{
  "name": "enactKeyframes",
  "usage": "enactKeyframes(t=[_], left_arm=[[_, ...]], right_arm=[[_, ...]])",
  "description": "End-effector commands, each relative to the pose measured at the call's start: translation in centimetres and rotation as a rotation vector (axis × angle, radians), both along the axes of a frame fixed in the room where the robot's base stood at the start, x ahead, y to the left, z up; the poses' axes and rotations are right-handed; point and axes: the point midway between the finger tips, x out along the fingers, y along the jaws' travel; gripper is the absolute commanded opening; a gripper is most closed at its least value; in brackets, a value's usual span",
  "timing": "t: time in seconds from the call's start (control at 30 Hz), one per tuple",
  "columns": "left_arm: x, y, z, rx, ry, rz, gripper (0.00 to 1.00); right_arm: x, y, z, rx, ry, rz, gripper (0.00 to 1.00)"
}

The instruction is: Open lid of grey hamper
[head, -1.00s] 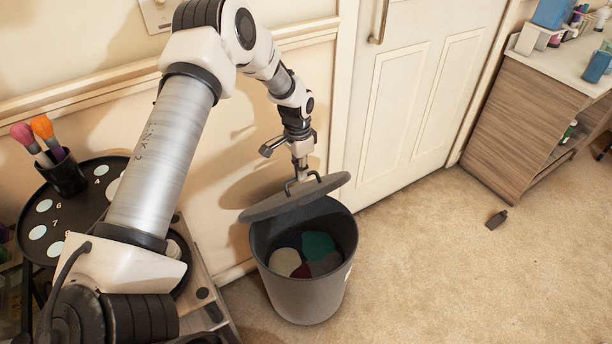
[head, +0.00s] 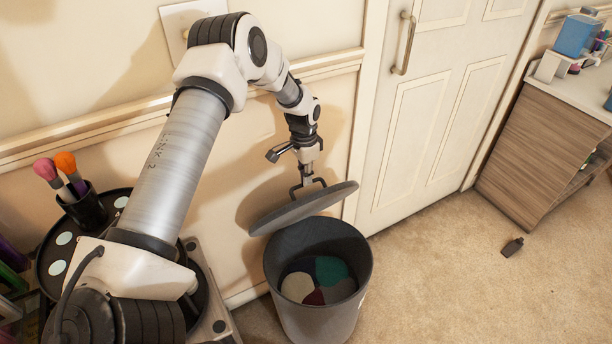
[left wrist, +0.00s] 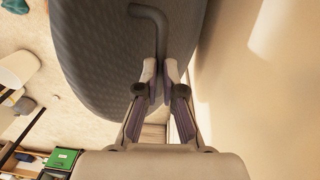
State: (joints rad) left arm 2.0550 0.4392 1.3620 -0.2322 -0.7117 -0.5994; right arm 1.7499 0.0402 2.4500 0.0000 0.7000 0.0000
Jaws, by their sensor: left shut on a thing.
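The grey hamper (head: 315,318) stands on the carpet against the wall, with its top open and dark, red and teal cloths (head: 322,280) visible inside. Its grey lid (head: 318,207) is tilted above the rim at the back, covering little of the opening. My left gripper (head: 307,184) is shut on the lid's bar handle. In the left wrist view the fingertips (left wrist: 160,75) pinch the handle (left wrist: 158,32), with the lid's textured top (left wrist: 105,55) behind it. Whether the lid touches the hamper's back rim is hard to tell. My right gripper is not in view.
A white door (head: 435,110) is right of the hamper. A wooden cabinet (head: 545,150) stands farther right, with a small dark bottle (head: 512,247) on the carpet before it. A round black tray (head: 60,250) with a brush cup is at the left. Carpet at right is mostly clear.

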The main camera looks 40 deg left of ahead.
Motion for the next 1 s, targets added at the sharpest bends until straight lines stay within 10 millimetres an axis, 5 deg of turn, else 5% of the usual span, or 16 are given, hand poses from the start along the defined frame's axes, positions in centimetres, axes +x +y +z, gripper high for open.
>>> enactKeyframes(t=[0.73,0.83,1.0], left_arm=[[-0.41,0.07,-0.69,0.000,0.010,0.000,0.00],[-0.41,0.07,-0.68,0.000,0.010,0.000,0.37],[-0.34,0.06,-0.58,0.000,0.009,0.001,0.37]], right_arm=[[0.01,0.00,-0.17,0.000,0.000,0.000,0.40],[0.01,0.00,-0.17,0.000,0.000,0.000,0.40],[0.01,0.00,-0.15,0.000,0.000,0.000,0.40]])
